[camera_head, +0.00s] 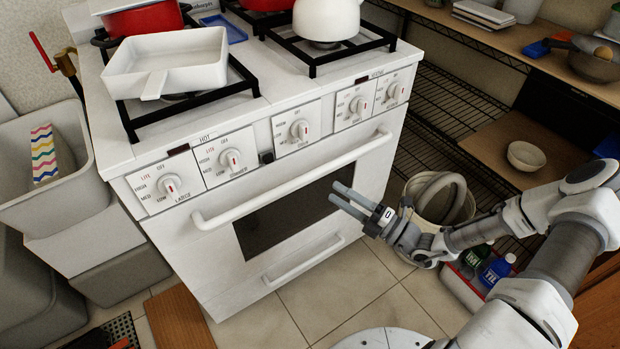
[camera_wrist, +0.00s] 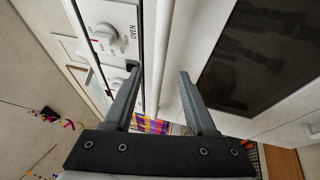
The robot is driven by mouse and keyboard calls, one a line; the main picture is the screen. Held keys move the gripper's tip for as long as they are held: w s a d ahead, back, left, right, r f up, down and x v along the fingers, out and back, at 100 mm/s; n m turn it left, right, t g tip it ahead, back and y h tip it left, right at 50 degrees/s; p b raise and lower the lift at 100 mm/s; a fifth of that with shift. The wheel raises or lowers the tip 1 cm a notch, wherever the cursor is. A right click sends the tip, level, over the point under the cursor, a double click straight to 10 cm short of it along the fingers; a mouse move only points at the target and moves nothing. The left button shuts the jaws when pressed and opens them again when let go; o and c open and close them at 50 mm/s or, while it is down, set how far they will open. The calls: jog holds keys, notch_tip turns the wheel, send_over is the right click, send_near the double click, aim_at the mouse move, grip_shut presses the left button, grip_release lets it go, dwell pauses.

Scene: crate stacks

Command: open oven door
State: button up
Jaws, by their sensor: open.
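The white oven (camera_head: 270,200) has its door (camera_head: 210,255) shut, with a dark window (camera_head: 285,215) in it. A long white bar handle (camera_head: 290,182) runs along the door's top edge, below the knob panel. My gripper (camera_head: 338,193) is open and empty in front of the right part of the door, just below the handle in the head view. In the wrist view, the handle (camera_wrist: 151,60) runs up the picture between the two fingertips (camera_wrist: 158,71). I cannot tell whether either finger touches it. The dark window (camera_wrist: 260,55) is to the right there.
A white square pan (camera_head: 168,62) and a white kettle (camera_head: 326,18) stand on the stovetop. A bin (camera_head: 440,178) and bottles (camera_head: 497,270) stand right of the oven, near my arm. Grey bins (camera_head: 60,180) stand left. The tiled floor in front (camera_head: 345,290) is partly clear.

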aim_at(313, 178)
jog(key=b+x, duration=0.1)
jog(key=x, duration=0.8)
jog(key=shift+r+b, duration=0.1)
jog(key=shift+b, duration=0.25)
grip_shut()
dwell(0.9)
